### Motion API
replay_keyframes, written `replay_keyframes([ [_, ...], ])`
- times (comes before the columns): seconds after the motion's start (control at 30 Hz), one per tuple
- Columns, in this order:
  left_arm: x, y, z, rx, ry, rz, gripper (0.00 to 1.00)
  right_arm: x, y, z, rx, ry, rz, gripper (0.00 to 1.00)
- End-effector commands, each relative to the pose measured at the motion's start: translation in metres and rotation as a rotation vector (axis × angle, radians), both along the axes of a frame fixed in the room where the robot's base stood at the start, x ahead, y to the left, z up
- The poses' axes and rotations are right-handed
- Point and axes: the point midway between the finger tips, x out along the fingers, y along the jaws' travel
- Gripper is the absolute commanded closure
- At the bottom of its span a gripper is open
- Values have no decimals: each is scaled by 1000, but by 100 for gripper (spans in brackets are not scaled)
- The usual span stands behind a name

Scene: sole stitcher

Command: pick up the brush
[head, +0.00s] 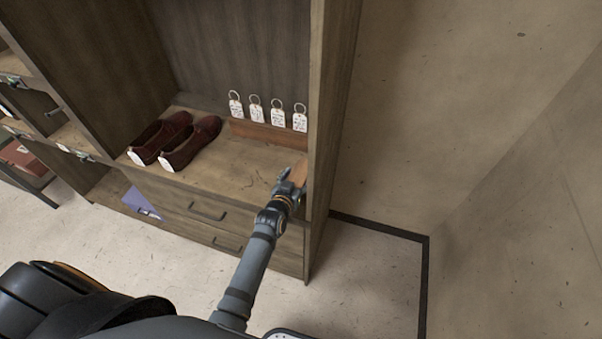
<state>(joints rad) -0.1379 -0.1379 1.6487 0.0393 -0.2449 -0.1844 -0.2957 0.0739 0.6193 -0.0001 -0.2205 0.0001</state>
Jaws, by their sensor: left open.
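A small orange-brown wooden piece, which looks like the brush (299,172), is at the right end of the cabinet shelf, close to the side panel. My gripper hides part of it, and I see no bristles. My left gripper (291,181) is open at this piece, with its fingers beside or around it; I cannot tell whether they touch it. My right gripper is not in view.
The wooden shelf (222,167) holds a pair of dark red shoes (176,141) with white tags. The cabinet's side panel (326,110) stands close right of my gripper. Drawers (208,214) lie below.

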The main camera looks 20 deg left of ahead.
Motion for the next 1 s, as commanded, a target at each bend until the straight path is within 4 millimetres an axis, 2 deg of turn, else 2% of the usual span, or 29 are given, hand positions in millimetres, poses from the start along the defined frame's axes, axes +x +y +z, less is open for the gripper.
replay_keyframes([
  [0.07, 0, 0, 1, 0, -2, 0, 36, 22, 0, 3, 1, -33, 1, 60],
  [0.1, 0, 0, 1, 0, -2, 0, 36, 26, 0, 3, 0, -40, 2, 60],
  [0.13, 0, 0, 1, 0, -2, 0, 40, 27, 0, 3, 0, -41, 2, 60],
  [0.2, 0, 0, 1, 0, -2, 0, 50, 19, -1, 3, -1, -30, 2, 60],
  [0.37, 0, 0, 1, 0, -1, 0, 71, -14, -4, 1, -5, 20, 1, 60],
  [0.47, 0, 0, 1, 0, 0, 0, 83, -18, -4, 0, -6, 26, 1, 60],
  [0.77, -1, 0, 2, 0, 6, -1, 83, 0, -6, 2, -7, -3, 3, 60],
  [0.87, 0, 0, 13, 0, 4, -1, 83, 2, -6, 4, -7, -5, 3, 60],
  [0.97, 1, 0, 32, 0, -1, 0, 83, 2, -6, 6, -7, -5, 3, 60],
  [1.0, -4, 5, 39, 3, 0, 0, 83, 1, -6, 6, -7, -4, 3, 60],
])
